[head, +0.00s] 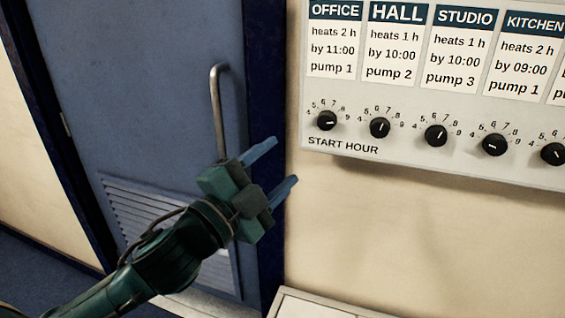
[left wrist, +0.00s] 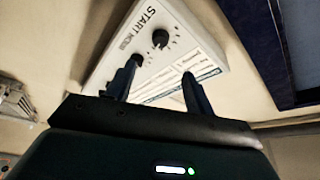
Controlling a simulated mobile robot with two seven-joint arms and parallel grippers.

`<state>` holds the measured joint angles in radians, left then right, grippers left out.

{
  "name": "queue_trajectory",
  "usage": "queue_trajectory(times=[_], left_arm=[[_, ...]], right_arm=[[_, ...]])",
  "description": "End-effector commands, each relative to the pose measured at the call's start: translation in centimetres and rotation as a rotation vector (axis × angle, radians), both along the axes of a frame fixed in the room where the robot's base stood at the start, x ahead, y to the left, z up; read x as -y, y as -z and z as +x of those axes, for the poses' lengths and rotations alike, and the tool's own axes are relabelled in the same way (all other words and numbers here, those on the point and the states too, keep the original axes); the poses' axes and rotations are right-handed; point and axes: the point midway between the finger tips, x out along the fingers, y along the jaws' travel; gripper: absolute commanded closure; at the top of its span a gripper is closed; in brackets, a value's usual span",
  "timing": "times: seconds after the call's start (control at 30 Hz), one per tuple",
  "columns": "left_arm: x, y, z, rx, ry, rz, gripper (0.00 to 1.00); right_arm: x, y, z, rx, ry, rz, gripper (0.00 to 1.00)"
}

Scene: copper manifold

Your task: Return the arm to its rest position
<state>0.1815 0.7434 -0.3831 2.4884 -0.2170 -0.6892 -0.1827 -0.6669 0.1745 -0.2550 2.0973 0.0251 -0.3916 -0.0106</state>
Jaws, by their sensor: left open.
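My left gripper (head: 272,172) is open and empty. In the head view it is raised in front of the blue door and its frame, left of and below the control panel (head: 400,160). Its two blue fingers are apart and point up and to the right. In the left wrist view the two fingers (left wrist: 158,85) show with a gap between them, and the panel (left wrist: 200,40) lies beyond them. No contact with the panel shows in the head view. My right gripper is in neither view.
The panel carries a row of black knobs (head: 380,127) under labelled cards (head: 396,45). A blue door (head: 150,70) with a metal handle (head: 219,110) and a vent (head: 130,205) stands at left. A pale surface (head: 320,306) shows at the bottom. The wall below the panel is bare.

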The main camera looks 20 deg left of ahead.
Motion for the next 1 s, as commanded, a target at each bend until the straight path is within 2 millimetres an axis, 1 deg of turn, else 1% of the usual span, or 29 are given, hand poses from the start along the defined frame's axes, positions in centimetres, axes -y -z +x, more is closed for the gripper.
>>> queue_trajectory(times=[0.1, 0.17, 0.23, 0.27, 0.37, 0.4, 0.47, 0.5, 0.57, 0.6, 0.67, 0.7, 0.8, 0.83, 0.9, 1.0], left_arm=[[0.0, 0.0, 0.0, -0.001, 0.001, -0.001, 0.47], [0.0, 0.4, 0.1, -0.014, 0.001, -0.009, 0.47], [0.0, 1.8, 0.3, -0.055, 0.003, -0.038, 0.47], [0.1, 2.7, 0.5, -0.083, 0.004, -0.059, 0.47], [0.1, 7.6, 0.8, -0.226, 0.002, -0.163, 0.47], [0.2, 10.2, 0.7, -0.298, -0.004, -0.217, 0.47], [0.3, 14.3, 0.1, -0.409, -0.017, -0.304, 0.47], [0.4, 16.9, -0.6, -0.479, -0.029, -0.361, 0.47], [0.5, 20.8, -1.9, -0.580, -0.053, -0.445, 0.47], [0.7, 23.3, -3.0, -0.645, -0.072, -0.502, 0.47], [0.9, 26.7, -4.8, -0.734, -0.105, -0.581, 0.47], [1.0, 28.7, -6.2, -0.789, -0.128, -0.631, 0.47], [1.4, 32.9, -9.5, -0.900, -0.185, -0.734, 0.47], [1.5, 33.8, -10.4, -0.926, -0.200, -0.761, 0.47], [1.7, 35.6, -12.1, -0.974, -0.232, -0.808, 0.47], [1.9, 37.0, -13.7, -1.013, -0.259, -0.849, 0.47]], right_arm=[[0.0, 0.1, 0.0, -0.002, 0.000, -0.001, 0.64], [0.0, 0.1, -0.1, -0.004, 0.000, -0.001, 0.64], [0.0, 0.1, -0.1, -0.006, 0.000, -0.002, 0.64], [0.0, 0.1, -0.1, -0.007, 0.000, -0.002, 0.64], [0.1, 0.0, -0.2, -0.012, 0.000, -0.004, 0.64], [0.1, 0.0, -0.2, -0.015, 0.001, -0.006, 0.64], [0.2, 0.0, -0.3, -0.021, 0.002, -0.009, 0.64], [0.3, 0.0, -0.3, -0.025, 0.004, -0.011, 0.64], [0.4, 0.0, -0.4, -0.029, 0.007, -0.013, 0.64], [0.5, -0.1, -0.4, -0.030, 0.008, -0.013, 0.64], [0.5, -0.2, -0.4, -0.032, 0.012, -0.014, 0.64], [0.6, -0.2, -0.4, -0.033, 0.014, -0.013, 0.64], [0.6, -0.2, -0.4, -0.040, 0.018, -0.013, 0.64], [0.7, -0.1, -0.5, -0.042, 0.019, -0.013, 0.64], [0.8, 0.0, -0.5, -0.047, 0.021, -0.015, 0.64], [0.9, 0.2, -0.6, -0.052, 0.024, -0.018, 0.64]])
